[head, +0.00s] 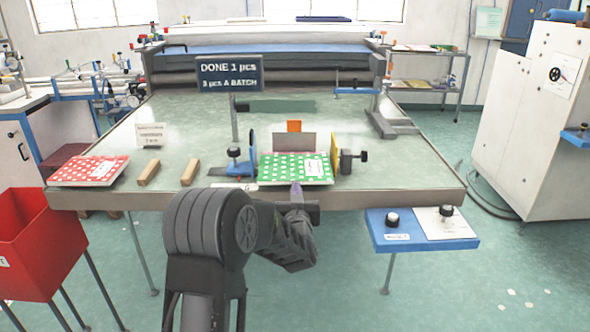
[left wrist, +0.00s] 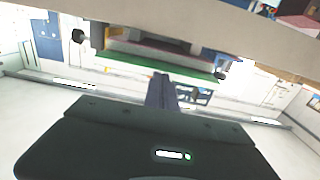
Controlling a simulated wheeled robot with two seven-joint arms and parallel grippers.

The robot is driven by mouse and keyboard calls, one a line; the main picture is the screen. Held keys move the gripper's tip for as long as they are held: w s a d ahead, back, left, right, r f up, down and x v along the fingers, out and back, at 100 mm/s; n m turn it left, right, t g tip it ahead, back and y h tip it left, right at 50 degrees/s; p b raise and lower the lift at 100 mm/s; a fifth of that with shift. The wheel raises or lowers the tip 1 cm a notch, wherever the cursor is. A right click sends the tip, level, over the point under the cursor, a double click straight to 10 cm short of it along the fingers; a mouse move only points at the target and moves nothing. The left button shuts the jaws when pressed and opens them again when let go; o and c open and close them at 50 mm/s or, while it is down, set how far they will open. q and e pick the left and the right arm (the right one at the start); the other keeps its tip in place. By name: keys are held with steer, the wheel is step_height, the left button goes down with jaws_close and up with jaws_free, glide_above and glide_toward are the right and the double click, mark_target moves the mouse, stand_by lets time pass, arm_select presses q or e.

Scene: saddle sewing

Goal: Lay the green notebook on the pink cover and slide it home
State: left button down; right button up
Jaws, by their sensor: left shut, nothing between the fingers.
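The green notebook (head: 295,167) with white dots lies flat on the table's front part, between a blue-based clamp at its left and a yellow plate at its right. My right gripper is out of view.
A red dotted notebook (head: 88,170) lies at the table's left, beside two wooden blocks (head: 149,172). A grey upright plate (head: 295,141) stands behind the green notebook. A sign (head: 230,73) rises behind it. A blue side shelf (head: 423,229) is at front right.

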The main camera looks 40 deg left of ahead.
mark_target(295, 177)
arm_select(q)
steer(key=shift+b+x, duration=1)
steer(key=shift+x, duration=2)
steer(key=b+v, duration=0.1)
steer(key=v, duration=0.5)
stand_by(0.3)
